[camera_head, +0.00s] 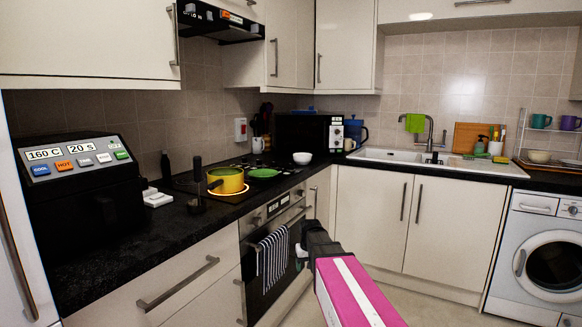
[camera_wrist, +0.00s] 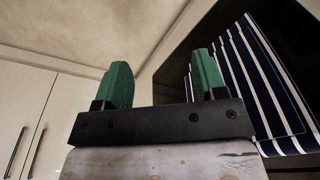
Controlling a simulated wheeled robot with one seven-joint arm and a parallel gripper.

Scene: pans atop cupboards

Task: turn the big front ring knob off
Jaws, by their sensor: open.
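The hob (camera_head: 290,178) is a black surface set in the dark worktop. A yellow pot (camera_head: 226,182) with green contents stands on its front ring, and an orange-yellow glowing edge shows around the pot's base. I cannot make out the big front ring knob clearly in either view. My gripper (camera_head: 301,256) is in front of the oven, low beside the striped towel and below the hob's height. In the wrist view my gripper (camera_wrist: 161,65) shows two green fingers apart with nothing between them.
The oven (camera_head: 283,212) has a blue-white striped towel (camera_head: 273,260) on its handle; the towel is close at right in the wrist view (camera_wrist: 262,85). A green lid-like disc (camera_head: 263,173) and white bowl (camera_head: 302,158) are on the hob area. Black air fryer (camera_head: 85,210) stands left.

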